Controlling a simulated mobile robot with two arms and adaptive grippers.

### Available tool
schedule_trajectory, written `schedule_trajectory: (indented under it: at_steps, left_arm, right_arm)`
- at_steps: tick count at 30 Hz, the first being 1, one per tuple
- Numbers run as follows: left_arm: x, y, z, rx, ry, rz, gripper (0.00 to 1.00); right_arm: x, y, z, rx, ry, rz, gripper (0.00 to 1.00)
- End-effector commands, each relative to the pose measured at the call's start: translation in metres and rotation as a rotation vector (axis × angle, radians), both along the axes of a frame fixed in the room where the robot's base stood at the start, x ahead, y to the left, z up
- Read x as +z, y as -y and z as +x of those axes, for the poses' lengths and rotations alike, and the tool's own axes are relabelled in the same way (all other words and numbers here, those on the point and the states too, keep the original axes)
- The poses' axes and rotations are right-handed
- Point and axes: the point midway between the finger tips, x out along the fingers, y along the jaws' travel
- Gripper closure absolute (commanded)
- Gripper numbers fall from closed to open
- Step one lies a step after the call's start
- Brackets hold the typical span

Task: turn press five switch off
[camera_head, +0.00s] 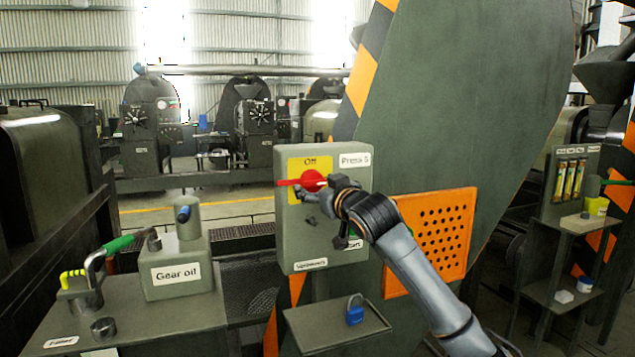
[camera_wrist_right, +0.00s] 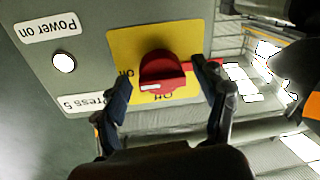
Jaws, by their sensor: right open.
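The Press 5 switch box (camera_head: 330,235) is a grey-green panel in the middle of the head view. Its red rotary switch (camera_head: 312,180) sits on a yellow plate (camera_head: 296,162) marked ON, with the red handle lying level and pointing left. My right gripper (camera_head: 318,192) is at the switch, partly covering it. In the right wrist view the red switch (camera_wrist_right: 163,72) lies between the two open fingers (camera_wrist_right: 165,95); whether they touch it I cannot tell. The yellow plate and a Press 5 label (camera_wrist_right: 82,103) also show there upside down. My left gripper is not in view.
A small shelf below the box holds a blue padlock (camera_head: 355,312). An orange perforated guard (camera_head: 440,232) is right of the box. A shelf rack (camera_head: 566,240) stands at far right.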

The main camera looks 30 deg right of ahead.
Motion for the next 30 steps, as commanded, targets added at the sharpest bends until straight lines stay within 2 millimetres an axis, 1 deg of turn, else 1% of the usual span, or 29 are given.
schedule_trajectory:
  at_steps: [8, 9, 11, 12, 14, 16, 17, 23, 30]
  left_arm:
    - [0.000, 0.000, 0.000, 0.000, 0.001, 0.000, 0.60]
    - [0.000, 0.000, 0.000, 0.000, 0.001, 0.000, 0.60]
    - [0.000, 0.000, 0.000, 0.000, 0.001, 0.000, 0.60]
    - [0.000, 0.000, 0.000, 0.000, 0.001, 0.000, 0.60]
    - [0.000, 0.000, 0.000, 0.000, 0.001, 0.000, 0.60]
    - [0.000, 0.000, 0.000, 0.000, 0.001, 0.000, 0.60]
    - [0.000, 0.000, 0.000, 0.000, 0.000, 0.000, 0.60]
    - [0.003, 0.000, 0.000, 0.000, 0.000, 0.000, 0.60]
    - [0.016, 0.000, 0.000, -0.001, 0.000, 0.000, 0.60]
  right_arm:
    - [0.000, 0.000, 0.002, 0.000, 0.001, -0.001, 0.29]
    - [0.000, 0.000, 0.002, 0.000, 0.001, -0.001, 0.33]
    - [0.000, 0.000, 0.002, 0.000, 0.001, 0.000, 0.45]
    - [0.000, 0.000, 0.002, 0.000, 0.001, 0.000, 0.53]
    - [0.000, 0.000, 0.002, 0.000, 0.001, 0.000, 0.65]
    - [0.000, 0.001, 0.002, -0.001, 0.001, 0.000, 0.80]
    - [0.000, 0.001, 0.002, -0.001, 0.001, 0.000, 0.81]
    - [0.001, 0.001, 0.001, -0.001, -0.001, -0.011, 0.81]
    - [0.005, 0.002, 0.001, -0.003, -0.020, -0.095, 0.81]
